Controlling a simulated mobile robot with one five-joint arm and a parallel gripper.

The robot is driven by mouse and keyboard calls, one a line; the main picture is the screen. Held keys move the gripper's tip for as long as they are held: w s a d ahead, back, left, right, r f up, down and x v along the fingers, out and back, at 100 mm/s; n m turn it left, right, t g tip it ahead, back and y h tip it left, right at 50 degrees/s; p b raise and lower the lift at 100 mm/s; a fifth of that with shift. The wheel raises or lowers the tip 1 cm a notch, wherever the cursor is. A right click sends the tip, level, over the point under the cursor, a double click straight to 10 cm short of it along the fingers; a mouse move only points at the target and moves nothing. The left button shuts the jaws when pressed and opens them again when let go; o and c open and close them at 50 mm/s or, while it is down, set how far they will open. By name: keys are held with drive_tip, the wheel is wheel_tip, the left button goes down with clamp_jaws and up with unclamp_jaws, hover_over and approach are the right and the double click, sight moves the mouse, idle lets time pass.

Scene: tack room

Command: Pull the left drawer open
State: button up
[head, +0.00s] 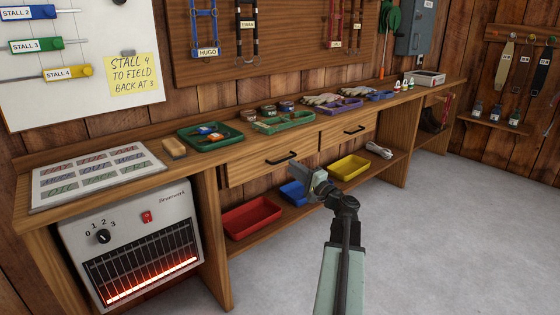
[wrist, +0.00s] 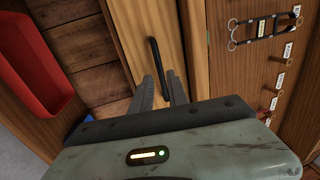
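The left drawer (head: 245,170) is a wooden front under the workbench and looks shut, about flush with its neighbour. Its dark bar handle (head: 281,158) shows near the middle of the front. My gripper (head: 308,177) is in front of the drawer, just right of and below the handle in the head view. In the wrist view a dark handle (wrist: 154,55) stands upright in the picture, with its near end between my two grey fingers (wrist: 160,77). The fingers are apart. I cannot tell whether either one touches the handle.
The right drawer (head: 335,142) with its own handle (head: 354,130) is beside it. Below are a red bin (head: 252,217), a blue bin (head: 293,193) and a yellow bin (head: 349,167). A glowing heater (head: 135,245) stands at the left. The floor (head: 440,230) in front is clear.

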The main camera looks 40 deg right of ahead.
sight(283, 160)
drive_tip(key=p+x, duration=0.1)
drive_tip(key=x, duration=0.5)
drive_tip(key=shift+w, duration=0.1)
clamp_jaws()
idle(1.1)
